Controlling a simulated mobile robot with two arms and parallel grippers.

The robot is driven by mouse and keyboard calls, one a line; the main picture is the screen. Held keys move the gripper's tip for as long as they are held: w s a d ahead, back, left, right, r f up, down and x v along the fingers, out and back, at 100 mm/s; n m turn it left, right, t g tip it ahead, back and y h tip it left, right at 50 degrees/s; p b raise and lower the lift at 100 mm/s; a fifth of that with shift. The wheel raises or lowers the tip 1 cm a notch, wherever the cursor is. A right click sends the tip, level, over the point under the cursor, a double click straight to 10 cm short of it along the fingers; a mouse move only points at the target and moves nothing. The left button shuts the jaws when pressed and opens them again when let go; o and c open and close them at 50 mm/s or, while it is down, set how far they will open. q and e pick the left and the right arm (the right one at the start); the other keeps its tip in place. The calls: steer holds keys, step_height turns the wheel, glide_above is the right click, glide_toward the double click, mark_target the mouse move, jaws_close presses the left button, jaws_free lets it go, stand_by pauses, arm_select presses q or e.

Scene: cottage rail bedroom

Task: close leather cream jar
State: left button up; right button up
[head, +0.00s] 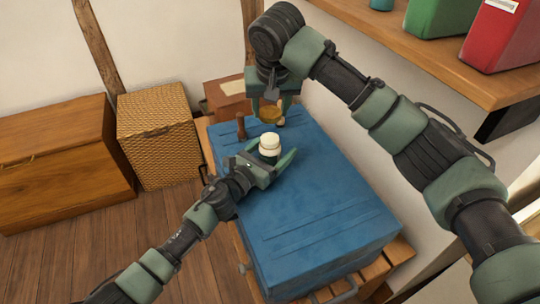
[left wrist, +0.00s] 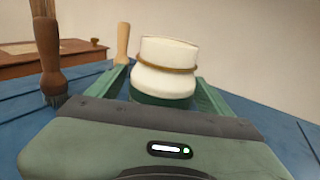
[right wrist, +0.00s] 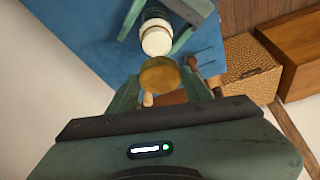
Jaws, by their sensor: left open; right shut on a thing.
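My right gripper (head: 272,106) is shut on a round amber lid (head: 270,113), held apart from the jar, toward the table's far end. The lid (right wrist: 160,75) and jar (right wrist: 156,40) appear close together in the right wrist view.
A dark-handled brush (head: 240,127) and a pale wooden handle (left wrist: 123,42) stand near the jar. A brown box (head: 226,99) is beyond the table. The near part of the blue cover (head: 315,215) is clear. A shelf with binders (head: 490,38) hangs at upper right.

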arm_select(q)
jaws_close()
arm_select(e)
glide_above(270, 138)
steer(key=s, duration=0.1)
steer(key=shift+f, duration=2.45)
steer(key=shift+f, duration=0.15)
steer(key=shift+f, duration=0.75)
steer(key=shift+f, duration=0.55)
